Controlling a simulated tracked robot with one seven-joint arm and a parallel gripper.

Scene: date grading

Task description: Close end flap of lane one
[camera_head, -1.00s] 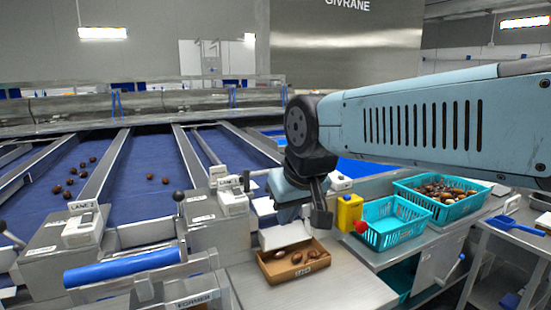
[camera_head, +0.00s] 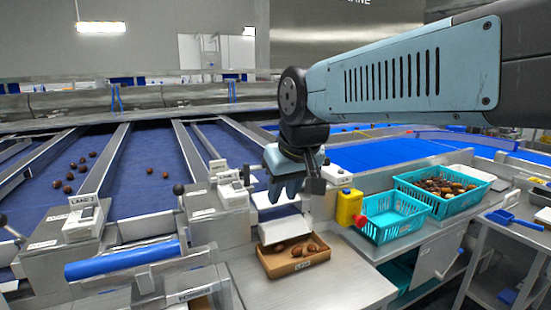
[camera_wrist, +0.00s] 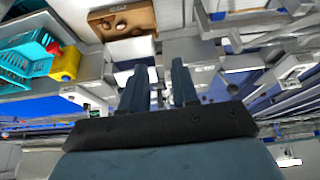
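The lane one end unit (camera_head: 230,196) is a grey metal block with a white LANE 1 box on top, left of my gripper in the head view. A lever with a black knob (camera_head: 245,171) stands beside it. A white plate (camera_head: 285,229), which looks like the end flap, is tilted just behind the carton; it also shows in the wrist view (camera_wrist: 134,50). Whether it is hinged is unclear. My gripper (camera_head: 285,193) is above the plate, empty and pointing down. In the wrist view its two fingers (camera_wrist: 154,76) are apart.
A brown carton (camera_head: 276,272) with several dates stands on the steel bench (camera_head: 345,290). A blue tube (camera_head: 120,260) crosses at the lower left. The bench front is clear.

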